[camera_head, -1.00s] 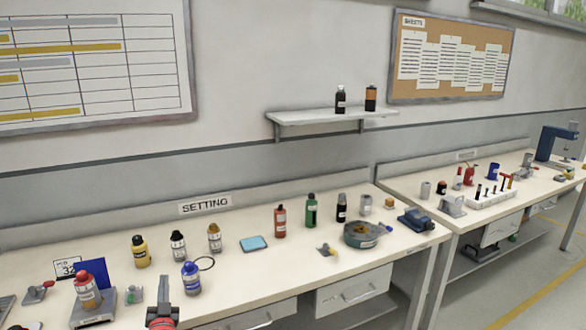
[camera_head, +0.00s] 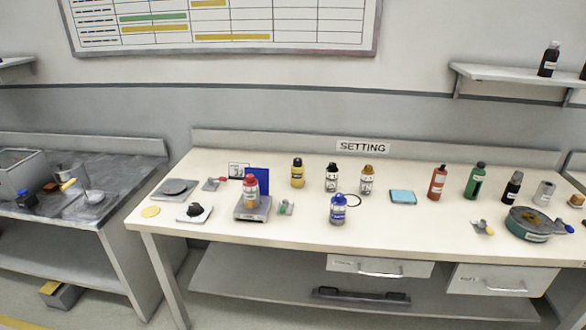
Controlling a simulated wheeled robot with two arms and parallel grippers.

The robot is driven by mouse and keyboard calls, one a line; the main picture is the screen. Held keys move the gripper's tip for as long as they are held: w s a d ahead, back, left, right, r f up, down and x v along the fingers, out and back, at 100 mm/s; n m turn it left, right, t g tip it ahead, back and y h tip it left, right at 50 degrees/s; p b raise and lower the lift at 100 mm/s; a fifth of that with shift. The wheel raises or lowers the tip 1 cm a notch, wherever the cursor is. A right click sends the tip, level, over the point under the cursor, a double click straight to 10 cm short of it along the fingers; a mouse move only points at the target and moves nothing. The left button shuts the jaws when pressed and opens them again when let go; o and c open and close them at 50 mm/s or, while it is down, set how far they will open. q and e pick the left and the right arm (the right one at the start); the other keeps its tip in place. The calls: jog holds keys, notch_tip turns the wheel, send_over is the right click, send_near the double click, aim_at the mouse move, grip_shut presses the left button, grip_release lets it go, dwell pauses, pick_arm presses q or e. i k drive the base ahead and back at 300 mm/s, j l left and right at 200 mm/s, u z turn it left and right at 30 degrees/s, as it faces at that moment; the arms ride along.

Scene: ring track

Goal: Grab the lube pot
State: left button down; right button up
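Several small labelled bottles and pots stand on the bench marked SETTING. Their labels are too small to read, so I cannot tell which is the lube pot. A yellow bottle with a black cap (camera_head: 297,175), a black-capped bottle (camera_head: 331,180) and a gold-capped bottle (camera_head: 367,183) stand at the back. A blue-capped bottle (camera_head: 338,211) stands in front of them. A red-capped bottle (camera_head: 250,191) is on a scale (camera_head: 252,212). Red (camera_head: 437,185), green (camera_head: 476,183) and black (camera_head: 511,190) bottles stand upright to the right. Neither gripper is in view.
A blue pad (camera_head: 403,197) lies mid-bench. A round dark tin (camera_head: 528,224) sits at the right. A grey plate (camera_head: 174,189) and a yellow disc (camera_head: 150,211) lie at the left end. The front strip of the bench (camera_head: 400,237) is clear. A dark-topped bench (camera_head: 130,171) stands left.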

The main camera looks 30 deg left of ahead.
aim_at(251, 195)
jog(key=u, duration=1.15)
